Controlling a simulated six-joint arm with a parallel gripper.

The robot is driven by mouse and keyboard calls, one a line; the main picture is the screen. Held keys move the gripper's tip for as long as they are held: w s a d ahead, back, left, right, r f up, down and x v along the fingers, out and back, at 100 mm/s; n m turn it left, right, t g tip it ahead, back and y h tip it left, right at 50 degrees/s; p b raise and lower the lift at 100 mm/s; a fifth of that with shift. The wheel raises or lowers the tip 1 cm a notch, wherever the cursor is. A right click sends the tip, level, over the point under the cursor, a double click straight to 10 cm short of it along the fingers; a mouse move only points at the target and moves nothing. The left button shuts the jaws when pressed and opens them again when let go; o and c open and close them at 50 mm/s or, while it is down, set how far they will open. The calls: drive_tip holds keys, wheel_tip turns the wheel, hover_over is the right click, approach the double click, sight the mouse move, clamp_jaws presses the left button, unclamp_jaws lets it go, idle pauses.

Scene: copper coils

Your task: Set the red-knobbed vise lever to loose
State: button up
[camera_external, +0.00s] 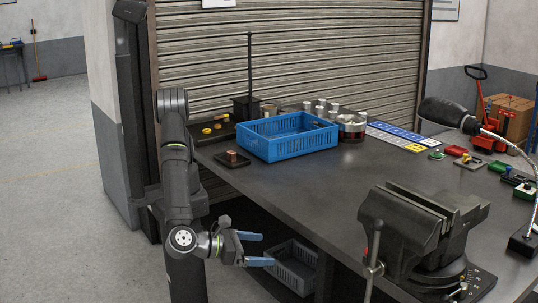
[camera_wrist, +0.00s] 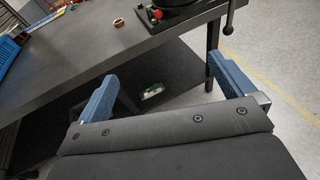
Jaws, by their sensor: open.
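The dark grey vise (camera_external: 420,225) stands at the table's front right in the external view. Its base (camera_wrist: 180,5) shows at the top of the wrist view, cut off by the frame edge. A red knob (camera_wrist: 156,13) sits low at the base's left side there; its lever's setting cannot be told. A small red spot shows beside the screw handle in the external view, but I cannot tell if it is the knob. The grey screw handle (camera_external: 374,255) hangs steeply. My gripper (camera_external: 264,249) is open and empty, off the table's front edge, left of and apart from the vise.
The black table (camera_external: 300,195) has clear room left of the vise. A blue crate (camera_external: 288,147) stands at its back. A reddish ring (camera_wrist: 118,22) lies near the vise in the wrist view.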

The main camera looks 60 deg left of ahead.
drive_tip(key=c, duration=1.4)
drive_tip(key=shift+w+d, duration=0.1)
drive_tip(key=shift+w, duration=0.1)
drive_tip(key=c, duration=0.4)
drive_tip(key=w+d+f+n, duration=0.1)
drive_tip(key=w+d+n, duration=0.1)
drive_tip(key=w, duration=0.1)
drive_tip(key=w+d+f+n+h, duration=0.1)
drive_tip(key=w+d+n, duration=0.1)
drive_tip(key=w+d+f+n, duration=0.1)
drive_tip(key=w+d+n, duration=0.1)
drive_tip(key=w, duration=0.1)
drive_tip(key=shift+w+f+t+h, duration=0.3)
clamp_jaws()
drive_tip(key=w+d+f+n+h, duration=0.1)
drive_tip(key=w+d+f+n, duration=0.1)
drive_tip(key=w, duration=0.3)
drive_tip(key=w+d+f+n+h, duration=0.1)
drive_tip(key=w+d+f+n, duration=0.2)
drive_tip(key=w+n, duration=0.2)
drive_tip(key=shift+w+f+n, duration=0.25)
drive_tip(key=shift+w+n, duration=0.05)
drive_tip(key=shift+w, duration=0.35)
